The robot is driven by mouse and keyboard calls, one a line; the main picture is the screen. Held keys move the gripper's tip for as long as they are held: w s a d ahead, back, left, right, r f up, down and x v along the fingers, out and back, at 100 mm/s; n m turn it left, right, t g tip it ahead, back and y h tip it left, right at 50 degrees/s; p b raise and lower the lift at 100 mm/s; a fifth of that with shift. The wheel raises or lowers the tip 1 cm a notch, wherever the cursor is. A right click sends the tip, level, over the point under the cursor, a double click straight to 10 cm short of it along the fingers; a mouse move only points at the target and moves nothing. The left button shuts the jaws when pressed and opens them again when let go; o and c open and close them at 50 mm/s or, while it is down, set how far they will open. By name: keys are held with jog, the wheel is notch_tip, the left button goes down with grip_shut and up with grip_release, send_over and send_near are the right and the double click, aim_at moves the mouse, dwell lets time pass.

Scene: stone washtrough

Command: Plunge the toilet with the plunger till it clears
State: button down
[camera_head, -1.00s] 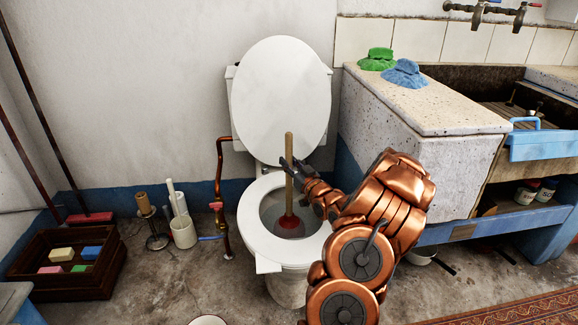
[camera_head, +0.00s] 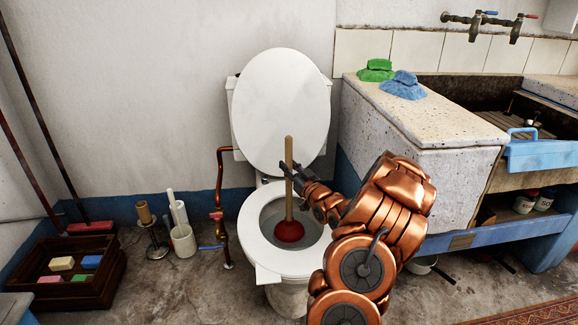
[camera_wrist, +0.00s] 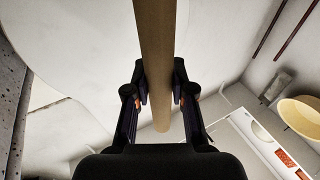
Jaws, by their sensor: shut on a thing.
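The plunger has a wooden handle (camera_head: 289,160) and a red cup (camera_head: 289,231). It stands upright with its cup inside the bowl of the white toilet (camera_head: 256,242). The cup shows whole; I cannot tell whether it touches the bowl. The toilet's lid (camera_head: 285,105) is raised. My gripper (camera_head: 287,172) is shut on the upper part of the handle, coming from the right. The wrist view shows the handle (camera_wrist: 156,50) between both fingers of my gripper (camera_wrist: 160,92), with its cup out of view. The water in the bowl cannot be made out.
A copper pipe (camera_head: 219,190), a white brush holder (camera_head: 183,244) and a roll stand (camera_head: 155,240) are left of the toilet. A dark crate (camera_head: 75,288) with sponges lies farther left. The stone washtrough (camera_head: 420,160) is close on the right.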

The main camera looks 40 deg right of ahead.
aim_at(289, 179)
jog(key=shift+f+b, duration=0.5)
jog(key=shift+f, duration=2.25)
jog(key=shift+r, duration=0.1)
jog(key=shift+r+p, duration=1.5)
jog(key=shift+r, duration=1.6)
jog(key=shift+f, duration=0.15)
jog(key=shift+f+b, duration=0.65)
jog(key=shift+f, duration=2.4)
jog(key=shift+r, duration=0.15)
